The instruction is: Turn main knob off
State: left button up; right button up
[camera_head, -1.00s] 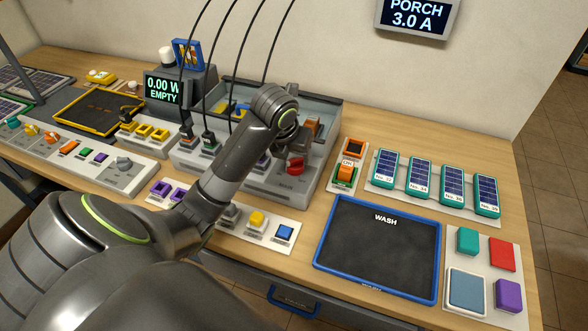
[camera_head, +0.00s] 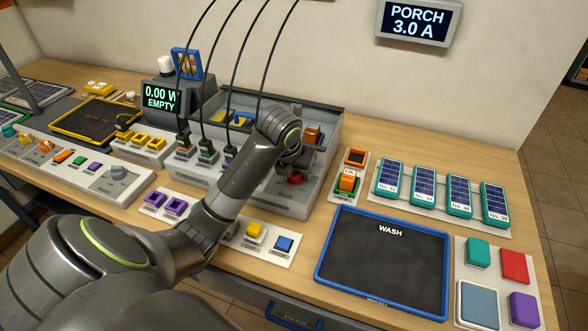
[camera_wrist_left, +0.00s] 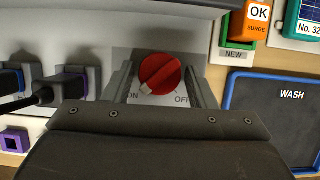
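The red main knob (camera_head: 296,178) is on the front of the grey box, partly covered by my left gripper (camera_head: 301,158). In the left wrist view the red knob (camera_wrist_left: 161,73) sits on a plate marked ON at left and OFF at right. Its white mark points down and left, toward ON. The fingers of my left gripper (camera_wrist_left: 160,76) stand apart, one on each side of the knob, with gaps visible between them and it. Whether the tips reach the knob's depth is unclear. My right gripper is not in view.
Black cables (camera_head: 233,100) hang into plugs left of the arm. An orange switch block (camera_head: 348,180) stands right of the knob, beside the blue-rimmed WASH tray (camera_head: 318,262). A strip with a yellow button (camera_head: 254,230) lies in front. The grey box (camera_head: 326,160) surrounds the knob.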

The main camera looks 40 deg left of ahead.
pick_arm(q)
jog(key=c, duration=0.6)
jog(key=shift+d+r+n+y+p, duration=0.15)
jog(key=shift+n+y+p, duration=0.15)
jog(key=shift+n+p, duration=0.5)
jog(key=n+g+y+p, duration=0.1)
jog(key=n+p, duration=0.2)
jog(key=p, duration=0.2)
jog(key=n+g+y+p, duration=0.1)
jog(key=n+p, duration=0.3)
jog(key=p, duration=0.2)
jog(key=n+g+p, duration=0.1)
jog(key=n+p, duration=0.3)
jog(key=p, duration=0.2)
jog(key=shift+w+d+r+y, duration=0.15)
jog(key=shift+w+y, duration=0.1)
jog(key=shift+y, duration=0.15)
jog(key=n+g+p, duration=0.1)
jog(key=n, duration=0.1)
jog(key=shift+w+n+p, duration=0.1)
jog(key=shift+n+p, duration=0.2)
jog(key=shift+f+n+g, duration=0.3)
jog(key=shift+n+g, duration=0.3)
jog(key=shift+n, duration=0.8)
jog(key=o, duration=0.9)
jog(key=shift+o, duration=0.2)
